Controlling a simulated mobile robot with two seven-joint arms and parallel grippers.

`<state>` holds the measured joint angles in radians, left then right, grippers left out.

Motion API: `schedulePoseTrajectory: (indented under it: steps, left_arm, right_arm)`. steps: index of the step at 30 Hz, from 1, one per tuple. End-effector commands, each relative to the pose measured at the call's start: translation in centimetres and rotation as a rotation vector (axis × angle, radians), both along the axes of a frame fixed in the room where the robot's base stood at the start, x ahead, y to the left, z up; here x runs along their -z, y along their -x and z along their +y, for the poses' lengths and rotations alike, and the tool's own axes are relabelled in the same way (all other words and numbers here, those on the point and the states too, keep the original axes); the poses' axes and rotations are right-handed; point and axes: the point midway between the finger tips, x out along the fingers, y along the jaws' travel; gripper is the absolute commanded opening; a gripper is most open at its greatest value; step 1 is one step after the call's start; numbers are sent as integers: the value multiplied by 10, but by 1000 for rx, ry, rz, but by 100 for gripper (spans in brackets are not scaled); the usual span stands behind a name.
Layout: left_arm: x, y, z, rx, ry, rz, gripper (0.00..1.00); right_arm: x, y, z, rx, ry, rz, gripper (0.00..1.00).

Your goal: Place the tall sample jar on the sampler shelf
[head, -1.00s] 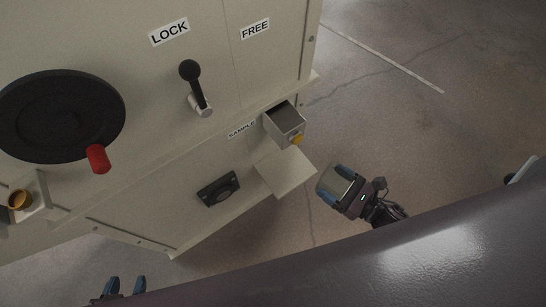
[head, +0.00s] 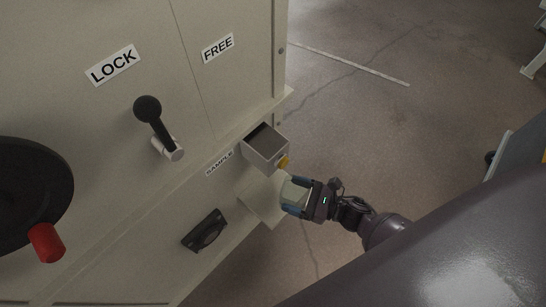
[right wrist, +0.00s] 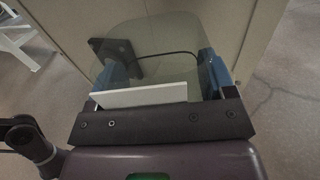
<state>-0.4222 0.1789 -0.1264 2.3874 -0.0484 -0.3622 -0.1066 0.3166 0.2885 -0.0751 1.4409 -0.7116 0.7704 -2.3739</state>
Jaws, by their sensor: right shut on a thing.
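The tall sample jar (head: 292,190) is clear, see-through glass. My right gripper (head: 294,196) is shut on it, with blue fingers on either side. In the right wrist view the jar (right wrist: 165,62) fills the space between the fingers (right wrist: 168,75). The sampler shelf (head: 259,206) is a pale flat plate jutting from the cabinet below the SAMPLE label. The jar is at the shelf's right side and overlaps it in the head view; whether they touch I cannot tell. My left gripper is out of view.
A black handle (head: 204,231) is on the cabinet (head: 215,105) to the left. A black lever (head: 155,122) is higher up. Open floor lies right.

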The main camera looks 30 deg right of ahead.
Motion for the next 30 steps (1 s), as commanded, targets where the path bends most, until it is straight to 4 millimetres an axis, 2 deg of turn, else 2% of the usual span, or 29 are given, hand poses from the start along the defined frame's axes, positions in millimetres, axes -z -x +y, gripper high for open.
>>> schedulePoseTrajectory:
  steps: [3, 10, 13, 20, 27, 30]
  left_arm:
    - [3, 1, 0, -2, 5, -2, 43]
    - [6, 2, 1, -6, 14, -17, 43]
    - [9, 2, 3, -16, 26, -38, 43]
    - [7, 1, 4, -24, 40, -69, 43]
    - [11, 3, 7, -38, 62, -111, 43]
    - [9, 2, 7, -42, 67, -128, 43]
  right_arm:
    - [1, -25, 10, -2, -1, -1, 51]
    - [2, -69, 26, -2, 0, 1, 51]
    - [23, -65, 25, 0, 0, 12, 51]
    - [36, -66, 25, 0, 0, 5, 51]
    - [69, -65, 25, 0, -1, 9, 51]
    - [73, -69, 26, -1, 0, 5, 51]
